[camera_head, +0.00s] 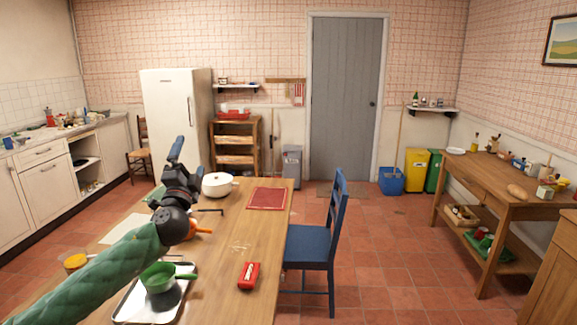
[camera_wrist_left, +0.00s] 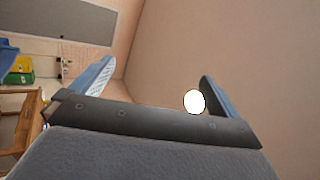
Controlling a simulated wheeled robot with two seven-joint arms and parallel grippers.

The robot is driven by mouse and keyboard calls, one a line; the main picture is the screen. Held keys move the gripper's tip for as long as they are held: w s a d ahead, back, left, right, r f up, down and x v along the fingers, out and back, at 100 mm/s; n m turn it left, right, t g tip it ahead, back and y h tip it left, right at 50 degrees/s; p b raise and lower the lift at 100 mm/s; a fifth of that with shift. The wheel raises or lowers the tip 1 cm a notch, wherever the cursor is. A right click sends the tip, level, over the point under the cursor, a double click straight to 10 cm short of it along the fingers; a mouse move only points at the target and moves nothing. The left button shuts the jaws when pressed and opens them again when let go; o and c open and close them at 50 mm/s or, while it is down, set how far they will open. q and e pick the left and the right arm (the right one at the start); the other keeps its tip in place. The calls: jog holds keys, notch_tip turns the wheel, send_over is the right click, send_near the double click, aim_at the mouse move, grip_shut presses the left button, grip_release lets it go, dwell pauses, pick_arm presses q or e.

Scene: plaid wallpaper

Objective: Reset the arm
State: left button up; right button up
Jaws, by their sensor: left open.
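My left arm (camera_head: 105,280), in a green padded sleeve, reaches in from the lower left over the wooden table in the head view. My left gripper (camera_head: 176,150) is raised above the table and points upward. In the left wrist view its two blue fingers (camera_wrist_left: 155,82) stand wide apart. Nothing is between them except the background, with a bright white round spot beside the right finger. My right gripper is not in view.
The table (camera_head: 225,265) holds a white pot (camera_head: 217,184), a red mat (camera_head: 266,198), a red object (camera_head: 248,275) and a tray (camera_head: 133,308) with a green pan (camera_head: 160,278). A blue chair (camera_head: 312,245) stands at its right. Floor further right is clear.

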pick_arm(q)
jog(key=s+d+f+n+g+y, duration=0.1)
jog(key=s+f+n+g, duration=0.35)
jog(key=f, duration=0.65)
jog(key=s+d+f+n+g+y, duration=0.1)
jog(key=s+f+n+g, duration=0.3)
jog(key=f, duration=0.8)
jog(key=s+d+f+n+g+y, duration=0.15)
jog(key=s+f+g, duration=0.35)
jog(key=f, duration=0.6)
jog(key=s+d+f+n+g+h, duration=0.1)
jog(key=s+d+f+g, duration=0.1)
jog(key=s+f, duration=0.8)
jog(key=s+d+f+n+g+h, duration=0.1)
jog(key=s+f+g, duration=0.3)
jog(key=s+f, duration=0.6)
jog(key=s+d+f+n+g+h, duration=0.2)
jog(key=s+f, duration=0.8)
jog(key=s, duration=0.8)
jog(key=shift+d+f+g, duration=0.4)
jog(key=shift+d+g, duration=0.05)
jog(key=shift+d, duration=0.4)
